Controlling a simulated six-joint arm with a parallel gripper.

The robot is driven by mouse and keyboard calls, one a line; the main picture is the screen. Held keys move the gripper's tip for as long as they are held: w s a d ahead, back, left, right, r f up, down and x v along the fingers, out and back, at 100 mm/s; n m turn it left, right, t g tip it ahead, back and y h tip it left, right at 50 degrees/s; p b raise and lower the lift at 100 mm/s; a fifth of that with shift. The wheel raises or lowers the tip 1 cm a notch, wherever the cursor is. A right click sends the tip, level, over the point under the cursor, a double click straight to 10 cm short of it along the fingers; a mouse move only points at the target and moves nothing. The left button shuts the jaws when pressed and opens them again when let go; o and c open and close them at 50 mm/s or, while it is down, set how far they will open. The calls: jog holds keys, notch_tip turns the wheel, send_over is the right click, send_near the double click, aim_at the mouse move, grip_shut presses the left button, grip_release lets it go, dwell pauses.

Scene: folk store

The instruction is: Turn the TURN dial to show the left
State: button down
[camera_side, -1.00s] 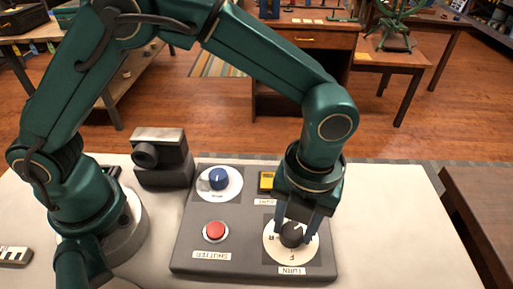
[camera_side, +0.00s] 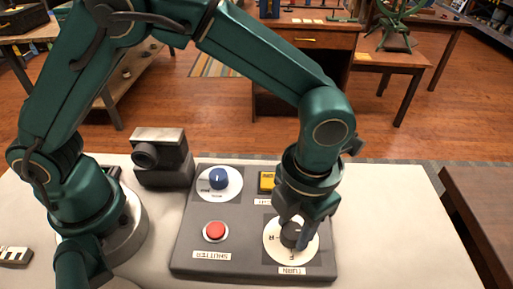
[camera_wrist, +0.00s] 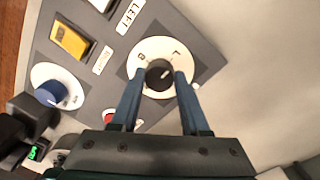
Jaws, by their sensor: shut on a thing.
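The TURN dial is a dark round knob (camera_side: 291,234) on a white lettered disc (camera_side: 270,250) at the front right of the grey panel, above a TURN label (camera_side: 291,271). My gripper (camera_side: 293,228) points down and is shut on the knob, with a blue finger on either side. The wrist view shows the knob (camera_wrist: 158,74) between my fingertips (camera_wrist: 159,80). A pale mark on the knob points right in that view. An L and another letter show on the disc (camera_wrist: 141,47) beyond it. My fingers hide part of the disc.
A LEFT label (camera_wrist: 130,16) shows in the wrist view. A dark camera-like box (camera_side: 162,160) stands behind left. The white table (camera_side: 400,225) is clear at right.

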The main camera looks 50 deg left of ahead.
aim_at(294, 231)
dwell(0.4)
jog(key=shift+c, duration=1.9)
grip_release()
jog(key=shift+d+r, duration=0.15)
jog(key=shift+r, duration=2.45)
